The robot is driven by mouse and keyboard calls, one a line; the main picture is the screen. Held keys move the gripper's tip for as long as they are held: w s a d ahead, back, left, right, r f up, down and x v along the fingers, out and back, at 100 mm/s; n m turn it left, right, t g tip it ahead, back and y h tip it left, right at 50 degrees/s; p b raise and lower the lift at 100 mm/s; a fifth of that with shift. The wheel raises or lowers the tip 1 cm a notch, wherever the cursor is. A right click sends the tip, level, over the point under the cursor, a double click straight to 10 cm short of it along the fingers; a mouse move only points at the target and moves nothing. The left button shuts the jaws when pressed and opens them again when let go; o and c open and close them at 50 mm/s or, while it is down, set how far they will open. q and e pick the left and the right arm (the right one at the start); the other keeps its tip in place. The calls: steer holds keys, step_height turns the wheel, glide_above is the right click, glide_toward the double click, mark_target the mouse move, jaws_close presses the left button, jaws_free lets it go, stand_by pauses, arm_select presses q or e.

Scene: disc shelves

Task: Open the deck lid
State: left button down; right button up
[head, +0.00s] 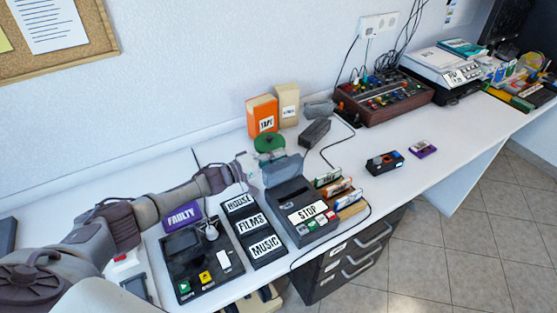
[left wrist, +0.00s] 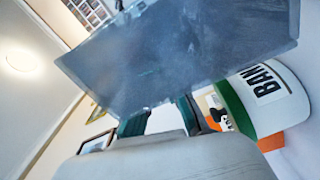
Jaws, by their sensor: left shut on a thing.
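The deck (head: 290,198) is a dark grey box with a STOP label and several coloured buttons at its front, in the middle of the head view. Its lid (head: 283,171) is a grey panel standing raised at the back of the deck. My left gripper (head: 246,164) is beside the lid's left edge. In the left wrist view the lid (left wrist: 185,50) fills the upper middle, and the gripper's dark fingers (left wrist: 160,120) meet its lower edge. The gripper is shut on the lid. My right gripper is not in view.
Left of the deck lie black HOUSE, FILMS and MUSIC trays (head: 257,252) and a dark panel (head: 183,262). Orange TAPE box (head: 262,114) and green disc (head: 269,143) stand behind. Cassettes (head: 342,187) stand at its right.

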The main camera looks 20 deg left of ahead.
arm_select(q)
steer(key=shift+w+a+f, duration=0.1)
steer(key=shift+a+f, duration=0.2)
steer(key=shift+a, duration=0.05)
stand_by(0.3)
steer(key=c, duration=1.3)
jaws_free()
steer(key=shift+w+f, duration=0.1)
steer(key=shift+w, duration=0.05)
steer(key=shift+d, duration=0.1)
steer(key=v, duration=1.2)
